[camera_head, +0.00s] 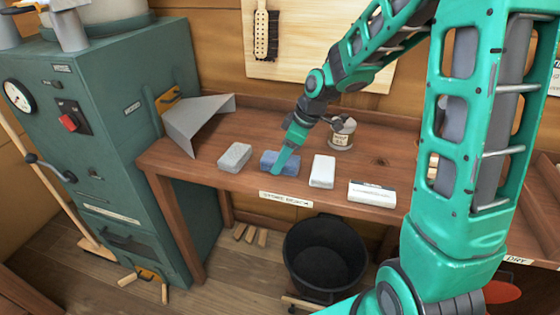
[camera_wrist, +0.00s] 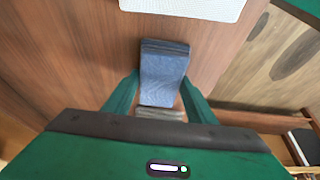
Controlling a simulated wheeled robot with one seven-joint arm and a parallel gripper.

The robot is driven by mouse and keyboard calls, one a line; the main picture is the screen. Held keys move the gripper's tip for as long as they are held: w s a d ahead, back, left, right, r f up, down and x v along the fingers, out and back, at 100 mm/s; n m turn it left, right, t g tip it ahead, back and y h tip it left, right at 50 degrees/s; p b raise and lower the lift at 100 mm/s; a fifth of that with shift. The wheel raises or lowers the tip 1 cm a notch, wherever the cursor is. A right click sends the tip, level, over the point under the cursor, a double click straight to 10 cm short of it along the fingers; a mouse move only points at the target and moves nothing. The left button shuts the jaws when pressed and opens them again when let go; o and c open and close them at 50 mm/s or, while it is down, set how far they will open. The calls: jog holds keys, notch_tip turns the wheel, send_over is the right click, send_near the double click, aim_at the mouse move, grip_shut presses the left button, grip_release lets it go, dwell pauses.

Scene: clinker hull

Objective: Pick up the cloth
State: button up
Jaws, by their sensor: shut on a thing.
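The cloth (camera_head: 268,157) is a blue folded pad near the front edge of the wooden bench, in the row of small items. My gripper (camera_head: 279,168) reaches down over it from above. In the wrist view, my gripper (camera_wrist: 160,97) has a finger on each side of the blue cloth (camera_wrist: 163,72) and is shut on it. The cloth appears at or very near the bench top; I cannot tell whether it is clear of it. The finger covers part of the cloth in the head view.
A grey block (camera_head: 234,157) lies left of the cloth, a white block (camera_head: 322,172) right of it, and a labelled white pack (camera_head: 371,193) farther right. A tin (camera_head: 341,134) stands behind. A black bucket (camera_head: 325,257) is on the floor below; a green cabinet (camera_head: 120,130) stands left.

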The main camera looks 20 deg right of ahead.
aim_at(272, 158)
jog(key=shift+r, duration=0.5)
jog(key=r, duration=0.4)
jog(key=shift+s+a, duration=0.15)
jog(key=shift+a, duration=0.2)
jog(key=s+a+r, duration=0.5)
jog(key=a+r, duration=0.1)
jog(key=a, duration=0.3)
jog(key=shift+s+a+r, duration=0.15)
jog(key=shift+a+r, duration=0.05)
jog(key=shift+a, duration=0.1)
jog(key=shift+o, duration=1)
jog(key=shift+d, duration=0.1)
